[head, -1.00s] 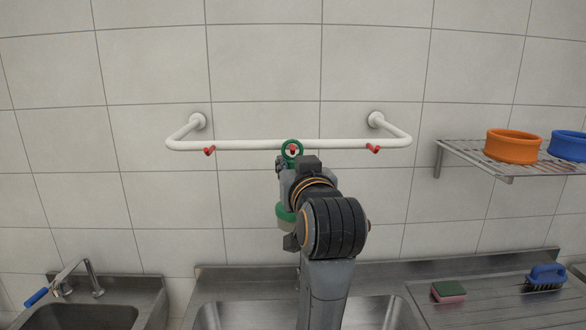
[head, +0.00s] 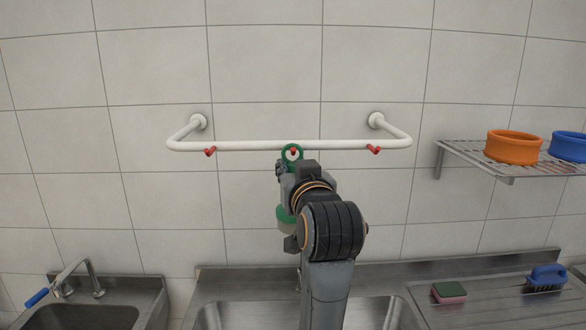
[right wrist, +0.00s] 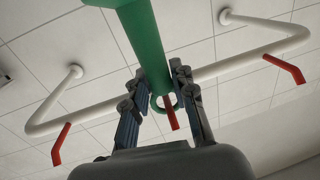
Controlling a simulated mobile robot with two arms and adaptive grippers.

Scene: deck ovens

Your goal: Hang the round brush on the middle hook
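The round brush has a green handle with a ring at its top (head: 291,145) and a green and white round head (head: 285,218), partly hidden by my right arm. My right gripper (head: 284,168) is shut on the handle below the ring; in the right wrist view the fingers (right wrist: 157,72) lie on both sides of the green handle (right wrist: 148,42). The ring is at the white rail's middle red hook (head: 293,152). The hook shows inside the ring opening; in the right wrist view, the middle hook (right wrist: 172,118) sticks out at the ring. My left gripper is out of view.
The white rail (head: 245,146) also bears a left red hook (head: 210,151) and a right red hook (head: 374,149), both empty. A wire shelf (head: 500,168) with an orange bowl (head: 512,147) and a blue bowl (head: 570,146) is at right. Sinks, a sponge (head: 448,293) and a blue brush (head: 546,278) lie below.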

